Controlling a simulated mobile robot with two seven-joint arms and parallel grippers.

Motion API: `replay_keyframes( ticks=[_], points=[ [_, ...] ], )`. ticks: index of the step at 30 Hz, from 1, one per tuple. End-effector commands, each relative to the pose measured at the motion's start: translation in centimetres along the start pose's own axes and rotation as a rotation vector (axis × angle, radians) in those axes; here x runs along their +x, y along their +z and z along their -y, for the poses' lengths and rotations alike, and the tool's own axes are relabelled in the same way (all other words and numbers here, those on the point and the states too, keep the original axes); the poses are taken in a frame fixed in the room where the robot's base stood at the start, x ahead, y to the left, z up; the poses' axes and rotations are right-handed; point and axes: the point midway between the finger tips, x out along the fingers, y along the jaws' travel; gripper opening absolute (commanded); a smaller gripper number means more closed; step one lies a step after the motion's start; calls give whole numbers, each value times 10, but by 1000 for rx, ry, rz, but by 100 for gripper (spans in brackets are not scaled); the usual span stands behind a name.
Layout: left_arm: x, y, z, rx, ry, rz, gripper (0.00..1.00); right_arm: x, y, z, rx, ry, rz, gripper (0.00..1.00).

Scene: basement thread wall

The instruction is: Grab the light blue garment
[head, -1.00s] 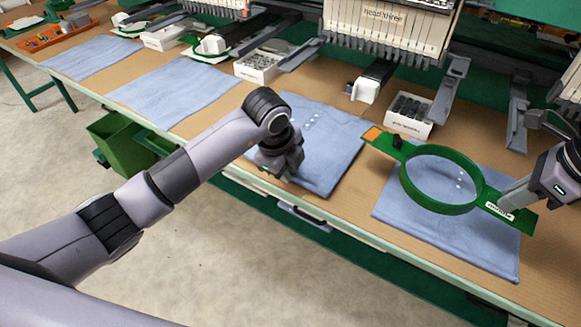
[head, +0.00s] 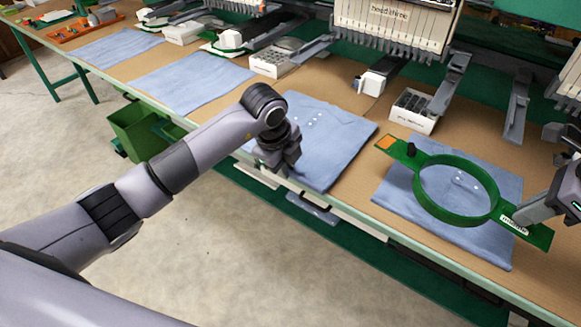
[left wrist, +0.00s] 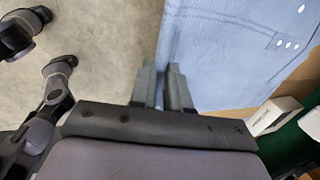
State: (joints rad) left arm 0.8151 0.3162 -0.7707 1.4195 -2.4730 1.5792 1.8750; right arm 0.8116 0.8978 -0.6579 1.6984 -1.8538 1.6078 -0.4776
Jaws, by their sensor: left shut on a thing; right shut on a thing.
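Several light blue garments lie flat along the tan table. My left gripper (head: 278,165) is shut on the front left edge of one light blue garment (head: 330,145), which has small white dots. In the left wrist view, the fingers of my left gripper (left wrist: 166,82) meet this garment (left wrist: 225,60) along its edge. The exact pinch is hard to see. My right gripper (head: 522,215) is shut on the labelled end of a green hoop frame (head: 455,215). The hoop is over another light blue garment (head: 400,196); I cannot tell whether it touches the cloth.
Two more light blue garments (head: 190,82) (head: 118,47) lie further left. White boxes (head: 413,112) (head: 272,64) and machine arms (head: 375,78) line the back. A green bin (head: 138,128) hangs at the table's front. An orange tray (head: 85,28) sits at the far left. The floor in front is open.

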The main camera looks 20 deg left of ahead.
Motion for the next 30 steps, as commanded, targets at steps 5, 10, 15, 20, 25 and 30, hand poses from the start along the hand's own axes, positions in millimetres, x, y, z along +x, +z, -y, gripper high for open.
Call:
replay_keyframes(
  ticks=[5,10,15,20,25,30],
  points=[
    [-1,6,1,0,-4,-1,0,0,0,0,0,-1,1,0],
    [-1,8,1,1,-4,-2,0,0,0,0,0,-1,1,0],
    [-1,8,1,1,-4,-1,0,0,0,0,0,-1,1,0],
    [-1,8,1,1,-3,-1,46,0,0,0,0,-1,1,0],
    [-1,8,0,1,-2,-1,46,0,0,0,0,-1,1,0],
    [-7,8,1,2,-3,-1,46,1,0,0,0,-1,1,0]
  ],
)
